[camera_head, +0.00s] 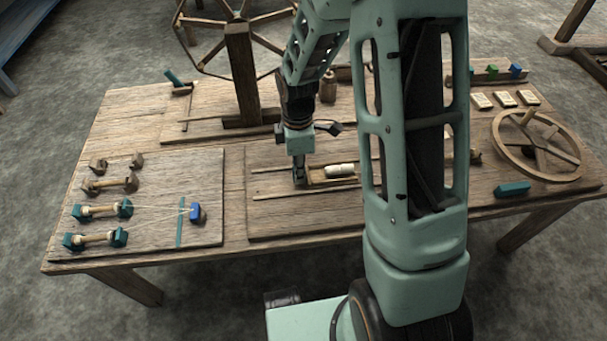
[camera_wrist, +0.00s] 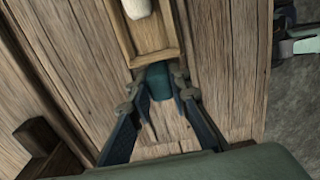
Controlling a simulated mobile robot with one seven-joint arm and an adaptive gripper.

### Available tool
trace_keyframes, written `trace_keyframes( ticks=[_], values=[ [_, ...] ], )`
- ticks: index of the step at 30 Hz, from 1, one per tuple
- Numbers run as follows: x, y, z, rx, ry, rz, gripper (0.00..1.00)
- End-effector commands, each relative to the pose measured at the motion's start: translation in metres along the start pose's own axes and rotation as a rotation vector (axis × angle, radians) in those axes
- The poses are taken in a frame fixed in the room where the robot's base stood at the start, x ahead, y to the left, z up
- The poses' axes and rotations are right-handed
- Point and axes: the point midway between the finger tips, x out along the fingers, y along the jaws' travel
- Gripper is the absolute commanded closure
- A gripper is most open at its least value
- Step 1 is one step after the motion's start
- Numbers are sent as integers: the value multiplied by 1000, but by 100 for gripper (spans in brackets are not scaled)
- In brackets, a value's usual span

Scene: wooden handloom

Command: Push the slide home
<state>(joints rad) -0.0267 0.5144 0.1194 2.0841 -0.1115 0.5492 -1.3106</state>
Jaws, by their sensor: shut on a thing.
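The slide is a shallow wooden tray (camera_head: 318,182) lying on the board in the middle of the table. A pale cylindrical bobbin (camera_head: 340,170) lies in it. In the wrist view the tray (camera_wrist: 152,42) shows its near end, with part of the bobbin (camera_wrist: 137,8) at the top edge. My gripper (camera_head: 299,180) is down at the tray's left end. In the wrist view my gripper (camera_wrist: 158,78) has its fingers on both sides of a teal handle (camera_wrist: 159,84) at the tray's near end, shut on it. My arm hides what lies right of the tray.
Two thin wooden rails run along the board (camera_head: 265,220), one on each side of the tray. A board with teal pegs and threads (camera_head: 150,165) lies left. A wooden post (camera_head: 242,75) stands behind. A spoked wheel (camera_head: 538,148) lies right.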

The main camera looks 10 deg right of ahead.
Motion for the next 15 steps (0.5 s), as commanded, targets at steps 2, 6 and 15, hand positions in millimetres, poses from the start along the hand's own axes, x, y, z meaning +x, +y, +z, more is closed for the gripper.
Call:
trace_keyframes(
  ticks=[2,6,15],
  values=[
    [-2,0,15,5,-1,-1,98],
    [-2,0,37,5,-1,0,98],
    [-2,0,85,5,-1,0,98]
  ],
)
